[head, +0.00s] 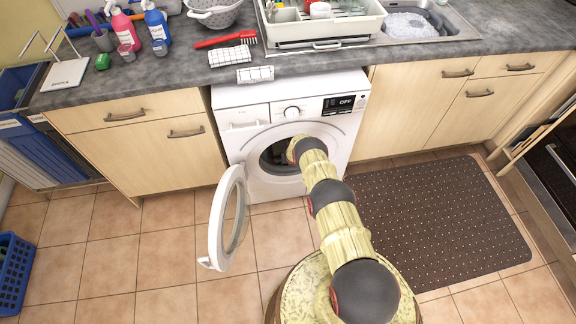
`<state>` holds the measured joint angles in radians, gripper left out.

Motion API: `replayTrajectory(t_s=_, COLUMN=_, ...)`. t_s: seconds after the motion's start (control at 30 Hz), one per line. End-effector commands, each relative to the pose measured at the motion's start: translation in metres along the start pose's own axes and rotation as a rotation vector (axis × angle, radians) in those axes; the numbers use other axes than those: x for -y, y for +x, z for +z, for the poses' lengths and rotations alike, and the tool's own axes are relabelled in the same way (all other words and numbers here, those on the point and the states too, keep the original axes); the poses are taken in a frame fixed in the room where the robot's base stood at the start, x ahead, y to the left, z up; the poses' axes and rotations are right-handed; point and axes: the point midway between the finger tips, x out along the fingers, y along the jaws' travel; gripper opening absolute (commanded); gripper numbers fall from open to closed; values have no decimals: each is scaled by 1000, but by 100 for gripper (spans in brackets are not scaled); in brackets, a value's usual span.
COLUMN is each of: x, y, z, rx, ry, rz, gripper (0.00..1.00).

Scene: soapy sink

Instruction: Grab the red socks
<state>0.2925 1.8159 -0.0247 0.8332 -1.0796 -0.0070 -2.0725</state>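I see no red socks in the head view. A white washing machine (238,96) stands under the counter. Its round door (216,225) is swung open to the left. My arm reaches forward over the floor to the machine's round opening (271,159), and its far end covers the right part of that opening. My gripper is hidden by the arm or inside the drum, so I cannot see its fingers or anything in them. The inside of the drum is dark, and I cannot make out its contents.
The grey counter (160,80) runs above the machine. It holds soap bottles, a red brush (225,40), a checked cloth (230,56) and a dish rack (325,28) beside the sink. A brown mat (440,220) lies at right. A blue basket (14,270) stands at far left.

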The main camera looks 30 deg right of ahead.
Motion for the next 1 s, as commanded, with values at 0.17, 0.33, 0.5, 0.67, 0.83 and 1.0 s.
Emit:
replayTrajectory(t_s=0.17, x=0, y=13, z=-1, rx=1, ry=0, rz=0, gripper=87)
replayTrajectory(t_s=0.33, x=0, y=19, z=-1, rx=1, ry=-1, rz=0, gripper=87)
replayTrajectory(t_s=0.5, x=0, y=20, z=-1, rx=0, ry=-1, rz=0, gripper=87)
replayTrajectory(t_s=0.67, x=0, y=18, z=0, rx=1, ry=-1, rz=0, gripper=87)
replayTrajectory(t_s=0.83, x=0, y=18, z=0, rx=1, ry=0, rz=0, gripper=81)
replayTrajectory(t_s=1.0, x=0, y=19, z=0, rx=1, ry=0, rz=0, gripper=72)
